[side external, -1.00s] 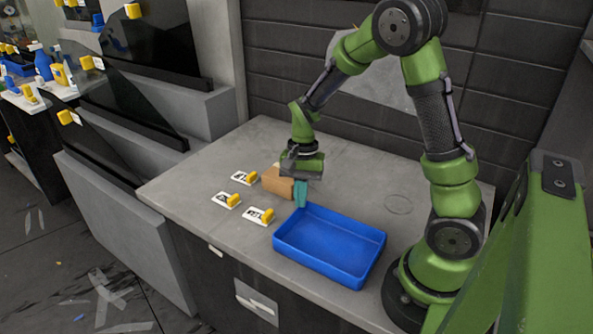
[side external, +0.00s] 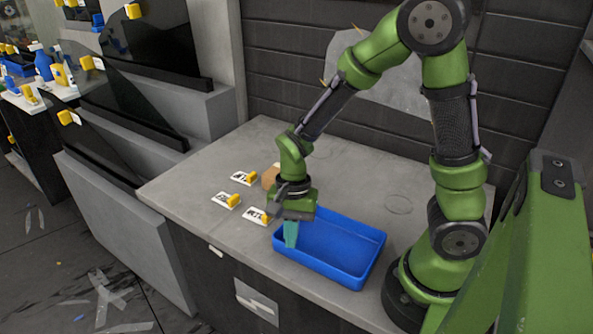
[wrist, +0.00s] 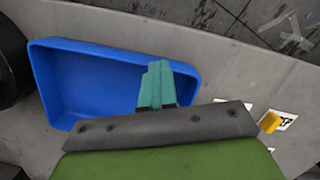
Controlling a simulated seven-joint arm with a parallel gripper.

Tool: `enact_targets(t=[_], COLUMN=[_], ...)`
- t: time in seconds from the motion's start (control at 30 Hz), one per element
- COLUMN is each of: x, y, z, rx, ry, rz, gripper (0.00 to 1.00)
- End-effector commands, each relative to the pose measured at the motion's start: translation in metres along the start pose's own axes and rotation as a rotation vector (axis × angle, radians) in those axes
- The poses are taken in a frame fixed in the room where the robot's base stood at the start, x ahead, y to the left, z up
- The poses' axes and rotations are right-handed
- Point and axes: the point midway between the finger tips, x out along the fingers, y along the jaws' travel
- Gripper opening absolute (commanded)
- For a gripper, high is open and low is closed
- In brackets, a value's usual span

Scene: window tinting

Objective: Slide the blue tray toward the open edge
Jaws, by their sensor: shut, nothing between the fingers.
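The blue tray (side external: 345,258) is a shallow, empty rectangular box lying flat near the front of the grey counter (side external: 340,170). It also shows in the wrist view (wrist: 85,75), filling the left half. My gripper (side external: 291,240) has teal fingers, pressed together with nothing between them, pointing down at the tray's left end. In the wrist view the fingers (wrist: 157,80) overlap the tray's right end and hide part of its rim. I cannot tell whether they touch the tray. The counter's open front edge (side external: 262,269) runs close along the tray's near side.
A brown block (side external: 270,176) is partly hidden behind my wrist. A dark wall closes the counter's back.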

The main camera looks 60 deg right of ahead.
Motion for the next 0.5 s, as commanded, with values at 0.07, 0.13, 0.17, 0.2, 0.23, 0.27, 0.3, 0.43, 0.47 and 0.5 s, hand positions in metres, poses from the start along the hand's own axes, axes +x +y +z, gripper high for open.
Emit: enact_targets(t=[0.07,0.13,0.17,0.2,0.23,0.27,0.3,0.43,0.47,0.5], x=[0.005,0.005,0.005,0.005,0.005,0.004,0.004,0.003,0.003,0.003], y=[0.002,0.002,0.002,0.002,0.002,0.002,0.003,0.004,0.004,0.004], z=[-0.001,-0.001,-0.001,-0.003,-0.005,-0.008,-0.012,-0.017,-0.017,-0.017], rx=[-0.004,-0.004,-0.004,-0.003,-0.002,-0.001,0.0,-0.003,-0.003,-0.002], ry=[0.006,0.005,0.005,0.005,0.006,0.006,0.006,0.007,0.007,0.008], rz=[0.01,0.011,0.011,0.011,0.011,0.01,0.011,0.014,0.014,0.015], gripper=[0.0,0.0,0.0,0.0,0.0,0.0,0.0,0.0,0.0,0.0])
